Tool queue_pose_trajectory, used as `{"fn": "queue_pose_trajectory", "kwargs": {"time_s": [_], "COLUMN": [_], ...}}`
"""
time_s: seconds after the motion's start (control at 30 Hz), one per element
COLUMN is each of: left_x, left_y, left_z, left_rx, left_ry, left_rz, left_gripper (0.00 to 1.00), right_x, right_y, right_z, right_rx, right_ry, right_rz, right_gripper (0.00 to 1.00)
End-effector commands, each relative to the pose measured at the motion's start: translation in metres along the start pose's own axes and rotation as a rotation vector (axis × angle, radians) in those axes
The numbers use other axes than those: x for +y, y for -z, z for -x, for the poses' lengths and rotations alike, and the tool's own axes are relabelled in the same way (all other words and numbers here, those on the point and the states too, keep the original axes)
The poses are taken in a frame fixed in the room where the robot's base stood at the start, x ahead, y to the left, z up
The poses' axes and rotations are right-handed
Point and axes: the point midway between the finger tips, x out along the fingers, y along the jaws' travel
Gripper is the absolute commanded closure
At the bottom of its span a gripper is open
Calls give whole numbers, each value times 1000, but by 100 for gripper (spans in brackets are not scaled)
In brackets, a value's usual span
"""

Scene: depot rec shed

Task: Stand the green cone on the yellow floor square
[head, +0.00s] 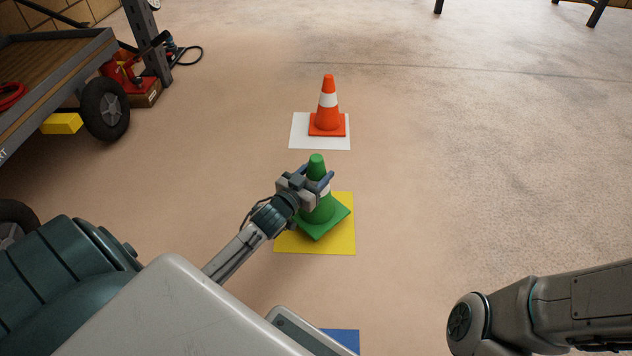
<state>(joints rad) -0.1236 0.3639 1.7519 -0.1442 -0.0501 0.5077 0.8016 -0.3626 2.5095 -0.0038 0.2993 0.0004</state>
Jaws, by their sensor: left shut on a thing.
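The green cone (319,216) is upright over the yellow floor square (340,243), with its base turned at an angle to the square. The base's right corner reaches the square's right edge. I cannot tell whether the base touches the floor or hangs slightly above it. My left gripper (325,184) is shut on the cone's upper part, around its pale band, and hides some of it. My right arm shows at the lower right, but its gripper is out of view.
An orange cone (327,113) with a white band stands on a white square (306,140) beyond. A blue square (345,340) lies nearer, partly hidden. A wheeled cart (62,75) is at the left. The floor on the right is clear.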

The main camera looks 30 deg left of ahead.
Motion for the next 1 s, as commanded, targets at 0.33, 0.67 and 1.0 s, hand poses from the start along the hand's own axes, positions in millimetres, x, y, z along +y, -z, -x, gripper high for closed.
{"fn": "queue_pose_trajectory", "kwargs": {"time_s": [0.33,0.67,1.0], "left_x": [0,0,0], "left_y": [-34,-36,-35], "left_z": [1,1,1], "left_rx": [0,0,-3], "left_ry": [0,0,1], "left_rz": [0,0,0], "left_gripper": [100,100,27], "right_x": [9,9,9], "right_y": [15,16,15], "right_z": [31,31,29], "right_rx": [-7,-4,-4], "right_ry": [-2,-1,0], "right_rz": [0,-2,-1], "right_gripper": [64,64,64]}}
